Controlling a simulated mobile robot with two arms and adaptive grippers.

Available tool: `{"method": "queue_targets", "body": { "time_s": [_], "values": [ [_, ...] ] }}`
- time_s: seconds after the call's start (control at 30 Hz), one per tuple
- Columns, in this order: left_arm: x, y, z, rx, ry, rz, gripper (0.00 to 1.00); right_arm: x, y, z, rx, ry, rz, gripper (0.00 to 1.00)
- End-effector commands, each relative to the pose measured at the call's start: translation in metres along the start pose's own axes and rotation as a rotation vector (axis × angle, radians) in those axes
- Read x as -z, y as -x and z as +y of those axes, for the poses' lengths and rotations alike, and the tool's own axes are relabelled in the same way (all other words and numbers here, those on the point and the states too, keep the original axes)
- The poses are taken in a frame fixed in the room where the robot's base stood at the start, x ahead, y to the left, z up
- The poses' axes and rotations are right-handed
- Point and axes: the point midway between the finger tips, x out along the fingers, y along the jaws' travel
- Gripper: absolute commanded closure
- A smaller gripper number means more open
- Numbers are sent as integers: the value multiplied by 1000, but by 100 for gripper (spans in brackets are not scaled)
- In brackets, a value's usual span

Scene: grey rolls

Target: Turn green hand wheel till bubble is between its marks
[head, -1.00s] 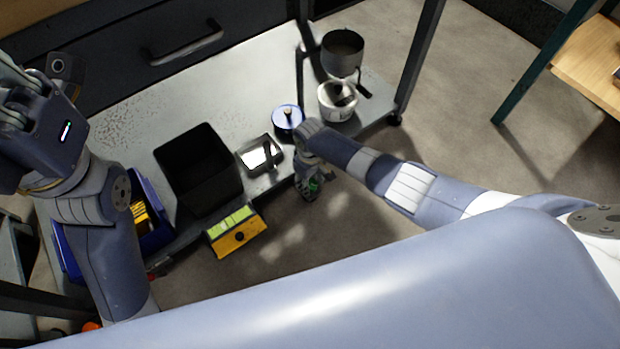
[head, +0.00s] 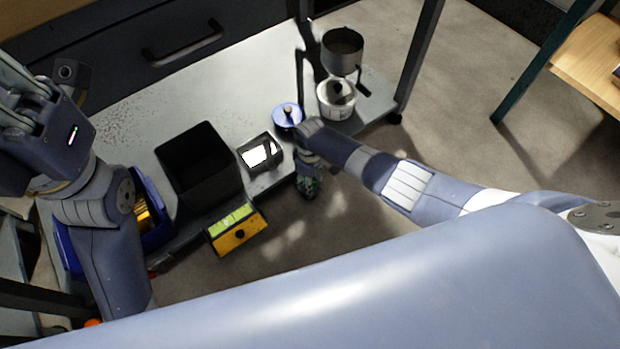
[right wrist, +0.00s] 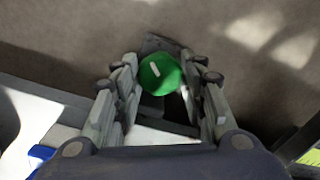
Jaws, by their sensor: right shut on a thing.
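The green hand wheel (right wrist: 160,73) is a round knob with a pale mark on its face, in the right wrist view. My right gripper (right wrist: 162,84) is shut on it, a finger on each side. In the head view my right gripper (head: 309,188) is at the bench's front edge and largely hides the wheel. A yellow spirit level (head: 238,236) with a lime-green vial (head: 231,216) sits at the front edge to the left. The bubble and its marks are too small to tell. My left gripper (head: 22,92) is raised at the far left; its fingertips are unclear.
A black bin (head: 198,170), a metal tin (head: 259,153) and a blue round container (head: 287,116) stand on the grey bench (head: 130,125). A hopper (head: 342,52) stands above a white tub (head: 337,98) at the back right. A blue crate (head: 152,240) is at left.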

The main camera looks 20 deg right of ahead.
Motion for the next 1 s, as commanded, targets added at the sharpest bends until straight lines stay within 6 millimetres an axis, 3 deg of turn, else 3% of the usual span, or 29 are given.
{"method": "queue_targets", "body": {
  "time_s": [0.03,0.07,0.13,0.63,1.0],
  "values": [
    [0,0,0,-1,0,-2,100,-1,-1,-1,1,0,-2,86],
    [0,1,0,-1,0,-2,100,-1,-1,-1,1,-1,-2,55],
    [-1,1,0,-2,0,-3,100,-1,-1,-1,1,-1,-1,40],
    [-2,1,-1,3,-1,-7,100,1,7,0,1,0,2,40],
    [-1,0,0,2,-1,-3,100,0,60,0,-1,0,3,40]
  ]
}}
